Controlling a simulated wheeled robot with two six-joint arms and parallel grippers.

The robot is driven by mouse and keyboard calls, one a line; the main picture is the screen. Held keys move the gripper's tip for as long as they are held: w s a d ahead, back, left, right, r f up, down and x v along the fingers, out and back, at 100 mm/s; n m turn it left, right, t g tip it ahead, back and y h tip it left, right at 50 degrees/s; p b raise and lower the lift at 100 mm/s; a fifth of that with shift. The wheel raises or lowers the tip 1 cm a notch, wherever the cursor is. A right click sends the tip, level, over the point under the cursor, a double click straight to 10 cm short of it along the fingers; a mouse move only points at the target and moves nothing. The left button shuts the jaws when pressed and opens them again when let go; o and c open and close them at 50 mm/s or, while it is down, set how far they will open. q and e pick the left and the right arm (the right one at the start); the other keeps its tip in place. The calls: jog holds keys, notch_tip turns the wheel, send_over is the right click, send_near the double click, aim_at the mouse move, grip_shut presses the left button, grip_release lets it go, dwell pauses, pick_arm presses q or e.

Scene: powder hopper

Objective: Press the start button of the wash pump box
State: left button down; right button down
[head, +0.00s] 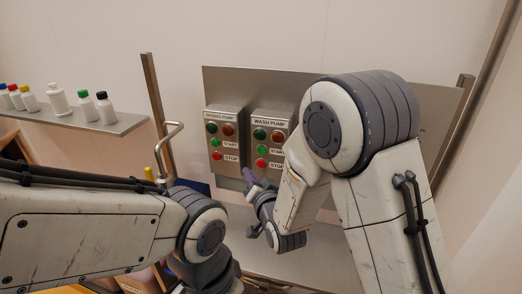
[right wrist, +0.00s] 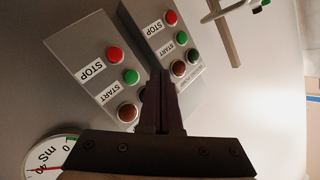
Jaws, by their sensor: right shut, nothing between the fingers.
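The wash pump box (head: 272,124) is a grey box on a metal panel, with a green start button (head: 263,149), a red stop button (head: 262,162) and two lamps on top. My right arm covers part of its right side. In the right wrist view it is the left box (right wrist: 84,59), with its start button (right wrist: 130,77) clear of the fingers; they hide part of its lamp end. My right gripper (head: 248,172) is shut and empty, just below the boxes in the head view; its fingers (right wrist: 158,75) point at the gap between the boxes. My left gripper is not visible.
A similar box, labelled as another pump (head: 225,125), stands close on the left. A gauge (right wrist: 52,157) shows in the right wrist view. A bent metal pipe (head: 172,135) stands left of the panel. A shelf (head: 125,124) holds several small bottles.

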aim_at(261, 150)
jog(key=w+d+p, duration=0.1)
jog(key=w+d, duration=0.1)
jog(key=w, duration=0.6)
jog(key=shift+w+d, duration=0.2)
jog(key=shift+d, duration=0.15)
jog(key=shift+w, duration=0.15)
dwell(1.7)
jog(key=shift+w+d, duration=0.1)
jog(key=shift+w, duration=0.15)
